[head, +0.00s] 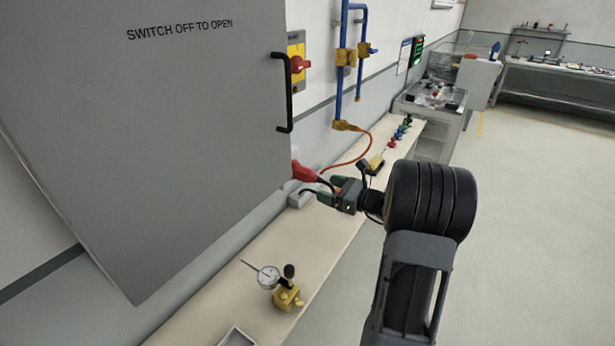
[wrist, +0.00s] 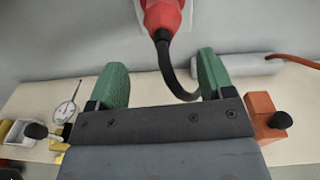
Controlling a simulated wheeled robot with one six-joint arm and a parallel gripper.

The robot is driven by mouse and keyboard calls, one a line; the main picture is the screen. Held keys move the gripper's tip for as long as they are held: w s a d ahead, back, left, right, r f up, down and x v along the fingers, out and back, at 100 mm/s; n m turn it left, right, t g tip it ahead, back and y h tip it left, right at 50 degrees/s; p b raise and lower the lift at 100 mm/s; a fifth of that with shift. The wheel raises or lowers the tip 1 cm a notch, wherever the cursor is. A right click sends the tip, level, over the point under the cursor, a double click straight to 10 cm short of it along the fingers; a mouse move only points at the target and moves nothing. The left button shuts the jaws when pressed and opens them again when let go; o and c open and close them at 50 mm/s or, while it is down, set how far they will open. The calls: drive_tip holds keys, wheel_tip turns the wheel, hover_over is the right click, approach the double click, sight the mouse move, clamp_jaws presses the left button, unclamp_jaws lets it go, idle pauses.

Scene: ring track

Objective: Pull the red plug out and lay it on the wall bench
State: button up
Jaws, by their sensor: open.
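The red plug (head: 303,172) sits at the wall above the bench, partly behind the grey cabinet door in the head view. In the wrist view the red plug (wrist: 162,15) is at the top centre, against a pale socket plate, with a dark cable hanging down from it. My gripper (head: 326,190) is open just in front of and below the plug. In the wrist view its green fingers (wrist: 160,78) are apart, with the cable near the right finger; I cannot tell whether they touch. The wall bench (head: 325,238) is a pale long top below.
A dial gauge (head: 268,276) on a yellow base stands on the near bench. The large grey door (head: 160,130) hangs over the bench at left. An orange hose (head: 350,158) and several small coloured items lie farther along. Floor at right is clear.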

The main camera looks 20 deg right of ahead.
sight(310, 176)
drive_tip(key=shift+w+d+r+m+t, duration=0.1)
drive_tip(key=shift+w+r+m+t, duration=0.1)
drive_tip(key=shift+r+m+t, duration=0.35)
drive_tip(key=shift+r, duration=0.1)
drive_tip(key=shift+b+x, duration=0.3)
drive_tip(key=shift+x, duration=4)
drive_tip(key=shift+r, duration=0.2)
drive_tip(key=c, duration=1.2)
